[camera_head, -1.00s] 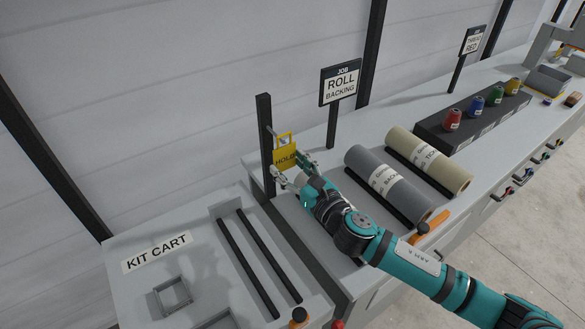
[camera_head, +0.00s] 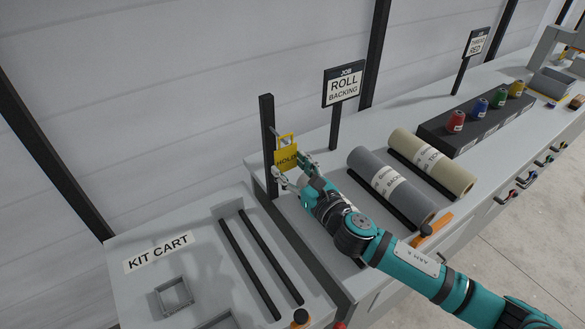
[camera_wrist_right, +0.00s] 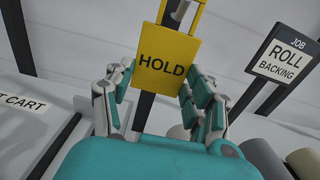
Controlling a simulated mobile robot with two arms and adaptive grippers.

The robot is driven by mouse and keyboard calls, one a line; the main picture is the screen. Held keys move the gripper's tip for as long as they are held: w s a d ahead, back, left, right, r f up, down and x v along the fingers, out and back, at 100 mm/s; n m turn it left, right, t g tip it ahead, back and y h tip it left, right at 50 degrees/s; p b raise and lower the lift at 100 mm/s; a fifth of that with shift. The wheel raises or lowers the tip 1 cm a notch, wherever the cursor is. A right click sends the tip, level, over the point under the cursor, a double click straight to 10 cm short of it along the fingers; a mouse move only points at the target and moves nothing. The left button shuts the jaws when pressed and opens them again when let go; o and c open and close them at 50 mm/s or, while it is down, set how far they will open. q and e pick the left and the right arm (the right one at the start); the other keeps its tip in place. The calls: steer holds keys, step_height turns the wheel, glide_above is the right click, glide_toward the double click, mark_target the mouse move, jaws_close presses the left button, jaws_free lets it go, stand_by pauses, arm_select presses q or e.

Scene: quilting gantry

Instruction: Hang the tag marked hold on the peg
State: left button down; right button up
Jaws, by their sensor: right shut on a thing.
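The yellow tag marked HOLD (camera_head: 287,158) is held upright in front of the dark post (camera_head: 267,145) at the near end of the bench. My right gripper (camera_head: 291,167) is shut on the tag, one finger at each side edge, as the right wrist view (camera_wrist_right: 155,82) also shows. A short metal peg (camera_head: 272,131) sticks out near the top of the post. In the wrist view the peg (camera_wrist_right: 180,10) appears within the tag's top loop; I cannot tell whether it passes through. My left gripper is not in view.
The job sign reading ROLL BACKING (camera_head: 344,87) stands right of the post. A grey roll (camera_head: 390,190) and a cream roll (camera_head: 432,163) lie on the bench. The kit cart (camera_head: 140,285) is at the left. Thread cones (camera_head: 481,108) stand farther back.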

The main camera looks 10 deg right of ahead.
steer(key=shift+w+a+f+b, duration=0.2)
steer(key=shift+w+f+b, duration=0.15)
steer(key=shift+f, duration=0.15)
stand_by(0.6)
steer(key=o, duration=1)
steer(key=v, duration=1.2)
